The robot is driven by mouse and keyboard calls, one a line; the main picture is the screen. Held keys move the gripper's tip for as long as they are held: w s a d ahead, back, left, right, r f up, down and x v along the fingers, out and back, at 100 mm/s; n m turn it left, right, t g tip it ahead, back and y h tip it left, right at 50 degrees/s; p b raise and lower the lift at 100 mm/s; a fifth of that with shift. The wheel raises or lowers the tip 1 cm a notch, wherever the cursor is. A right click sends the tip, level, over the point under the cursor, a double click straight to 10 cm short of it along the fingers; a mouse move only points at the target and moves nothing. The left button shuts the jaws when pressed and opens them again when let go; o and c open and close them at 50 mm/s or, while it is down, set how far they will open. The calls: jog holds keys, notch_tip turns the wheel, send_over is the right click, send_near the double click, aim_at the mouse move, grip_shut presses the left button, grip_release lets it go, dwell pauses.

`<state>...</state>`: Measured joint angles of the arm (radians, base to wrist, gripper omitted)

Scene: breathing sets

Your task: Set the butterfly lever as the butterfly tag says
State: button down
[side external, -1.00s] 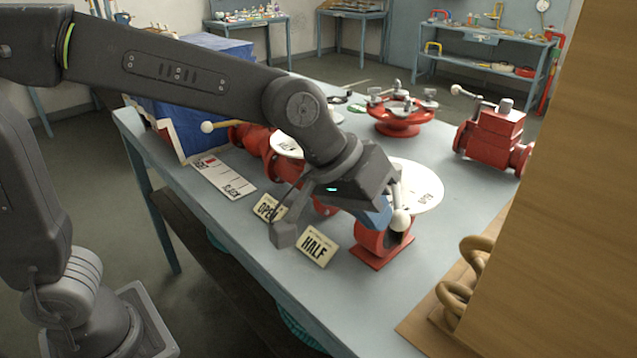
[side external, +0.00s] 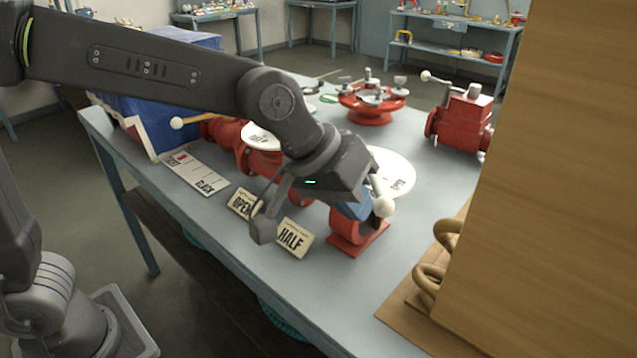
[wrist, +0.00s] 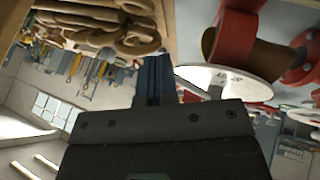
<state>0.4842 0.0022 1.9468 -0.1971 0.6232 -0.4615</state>
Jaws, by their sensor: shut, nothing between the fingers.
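The front red valve (side external: 358,238) stands on a red foot, with a white round dial (side external: 392,170) behind it. Its lever ends in a white ball knob (side external: 383,207). A cream tag reading HALF (side external: 295,238) stands to its left. A second tag reading OPEN (side external: 242,202) stands further left; the small print on both is unreadable. My gripper (side external: 354,205) is shut and empty, its blue fingers close beside the lever's knob; I cannot tell if they touch. In the wrist view the blue fingers (wrist: 153,80) are together, left of the white dial (wrist: 226,82).
Another red valve (side external: 258,160) with a cream-knobbed lever lies behind my wrist. A red round fixture (side external: 370,103) and a red valve (side external: 462,122) stand further back. A wooden panel (side external: 560,200) blocks the right side.

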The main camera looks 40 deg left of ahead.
jog(key=s+a+r, duration=0.1)
jog(key=s+r, duration=0.7)
jog(key=r, duration=0.1)
jog(key=s+a+f+y, duration=0.1)
jog(key=s+a+f, duration=0.1)
jog(key=a, duration=0.4)
jog(key=s+a+f+y, duration=0.2)
jog(key=a+f, duration=0.3)
jog(key=a, duration=0.2)
jog(key=s+a+f+m+y, duration=0.1)
jog(key=s+a+f, duration=0.2)
jog(key=a, duration=0.4)
jog(key=shift+a+f, duration=0.2)
jog(key=shift+f, duration=0.4)
